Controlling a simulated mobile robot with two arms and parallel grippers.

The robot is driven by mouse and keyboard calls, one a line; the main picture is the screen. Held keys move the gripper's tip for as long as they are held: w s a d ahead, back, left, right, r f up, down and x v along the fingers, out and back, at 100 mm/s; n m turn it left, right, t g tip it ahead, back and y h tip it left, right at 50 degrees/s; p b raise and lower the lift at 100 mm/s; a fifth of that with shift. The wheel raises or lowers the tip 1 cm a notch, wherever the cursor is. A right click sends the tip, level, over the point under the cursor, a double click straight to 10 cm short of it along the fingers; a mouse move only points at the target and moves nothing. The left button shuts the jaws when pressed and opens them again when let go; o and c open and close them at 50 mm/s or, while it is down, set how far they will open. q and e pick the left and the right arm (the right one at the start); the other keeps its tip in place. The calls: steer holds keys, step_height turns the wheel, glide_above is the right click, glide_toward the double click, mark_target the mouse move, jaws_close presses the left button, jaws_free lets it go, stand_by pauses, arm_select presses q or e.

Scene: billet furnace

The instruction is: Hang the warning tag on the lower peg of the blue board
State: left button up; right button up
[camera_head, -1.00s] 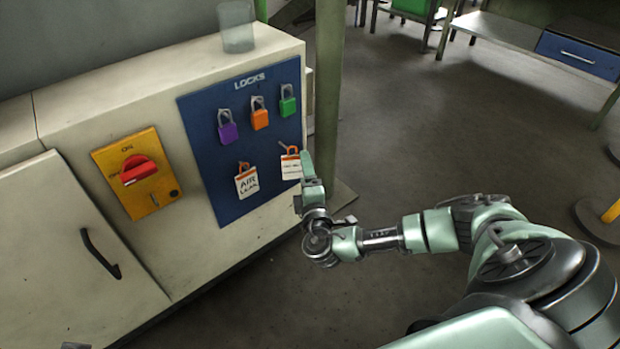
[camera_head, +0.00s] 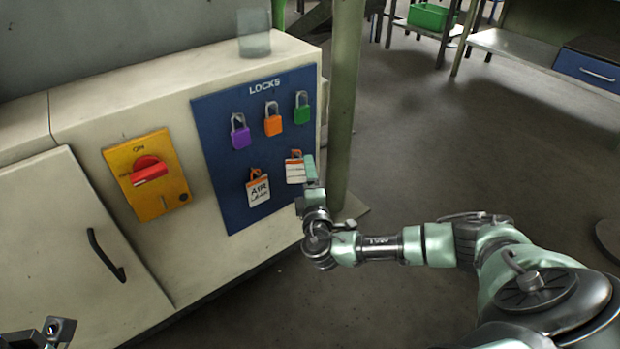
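The blue board (camera_head: 222,145) is on the front of the pale cabinet. A white tag with an orange top (camera_head: 295,172), the warning tag, is at the board's lower right. Its orange hook overlaps the place of the lower peg, which is hidden; I cannot tell whether it is around the peg. My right gripper (camera_head: 309,172) is at the tag's right edge and appears shut on it, with the fingers partly hidden. Another tag, reading AIR LEAK (camera_head: 258,190), hangs to the left. My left gripper (camera_head: 60,329) is partly in view at the bottom left corner, away from the board.
Purple (camera_head: 240,138), orange (camera_head: 273,125) and green (camera_head: 302,114) padlocks hang above the tags. A yellow switch plate with a red knob (camera_head: 148,170) is left of the board. A green post (camera_head: 343,100) stands just right of the cabinet. Floor at right is open.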

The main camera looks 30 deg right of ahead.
stand_by(0.4)
steer(key=o, duration=1.4)
steer(key=shift+c, duration=0.2)
